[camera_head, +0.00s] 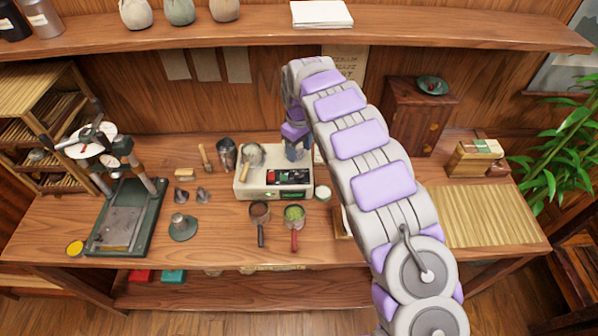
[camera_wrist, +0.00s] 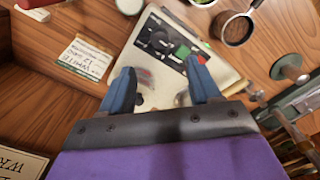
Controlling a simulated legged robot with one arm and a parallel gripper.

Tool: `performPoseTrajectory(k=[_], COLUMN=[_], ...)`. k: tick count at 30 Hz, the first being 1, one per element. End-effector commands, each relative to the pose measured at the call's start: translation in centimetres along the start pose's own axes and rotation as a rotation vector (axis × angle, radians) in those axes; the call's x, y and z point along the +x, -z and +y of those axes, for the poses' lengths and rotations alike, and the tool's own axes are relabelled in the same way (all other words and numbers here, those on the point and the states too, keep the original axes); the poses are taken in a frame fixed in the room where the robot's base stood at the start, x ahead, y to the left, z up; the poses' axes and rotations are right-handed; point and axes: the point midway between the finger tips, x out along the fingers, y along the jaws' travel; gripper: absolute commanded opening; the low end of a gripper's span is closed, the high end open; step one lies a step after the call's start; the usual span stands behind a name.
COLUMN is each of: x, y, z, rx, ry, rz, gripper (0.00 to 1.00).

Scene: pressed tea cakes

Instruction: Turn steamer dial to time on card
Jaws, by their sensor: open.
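The steamer, a cream box (camera_head: 246,190) with a dark panel (camera_head: 288,177), stands mid-counter. In the wrist view its cream top (camera_wrist: 226,76) and dark panel (camera_wrist: 158,40) lie just beyond my fingertips, with green and red parts on the panel. I cannot make out the dial or its setting. My gripper (camera_wrist: 162,82) is open above the steamer, its blue fingers apart with nothing held between them. In the head view my gripper (camera_head: 296,150) is at the steamer's back right. A handwritten card (camera_wrist: 84,58) lies left in the wrist view; its writing is too blurred to read surely.
Two handled strainers (camera_head: 260,212) (camera_head: 294,214) lie in front of the steamer. A green press (camera_head: 122,215) stands at left. A slatted mat (camera_head: 487,215) lies at right. A shelf (camera_head: 200,40) runs above the counter.

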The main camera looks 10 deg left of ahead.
Motion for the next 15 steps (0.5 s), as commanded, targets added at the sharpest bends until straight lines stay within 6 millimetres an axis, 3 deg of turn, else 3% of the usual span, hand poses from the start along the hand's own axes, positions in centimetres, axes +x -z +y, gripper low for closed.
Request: performPoseTrajectory(k=[9,15], x=[6.4,9.5], y=[0.0,-0.1], z=[0.0,0.0], rx=[0.002,0.002], ry=[0.001,0.002], rz=[-0.001,-0.002], gripper=[0.62,0.62])
